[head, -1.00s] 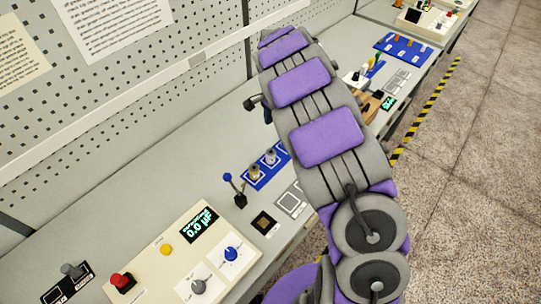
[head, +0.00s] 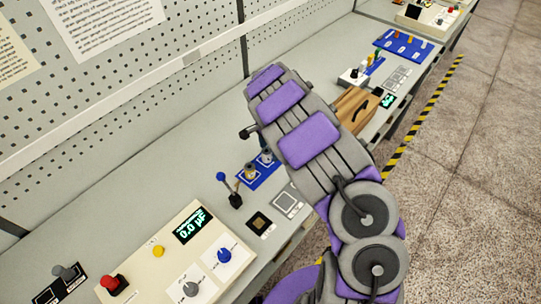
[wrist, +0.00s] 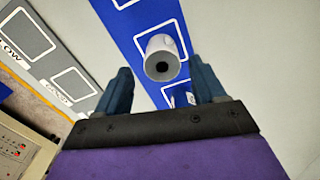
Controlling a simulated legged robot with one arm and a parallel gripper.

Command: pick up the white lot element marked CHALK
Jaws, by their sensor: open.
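In the wrist view my gripper (wrist: 163,88) is open, its two blue fingers spread. A white cylinder (wrist: 163,46) with a dark hole in its end stands on a blue mat (wrist: 119,18), just beyond and between the fingertips, not clasped. I cannot read a CHALK mark on it. A darker blue piece (wrist: 183,97) shows between the fingers, partly hidden by my gripper. In the head view the mat (head: 268,177) carries small spindle pieces, and my arm hides part of it and the fingers.
A grey plate (wrist: 38,58) with outlined squares lies left of the mat in the wrist view. In the head view a lever with a blue knob (head: 221,177) and a cream meter box (head: 150,275) stand nearby.

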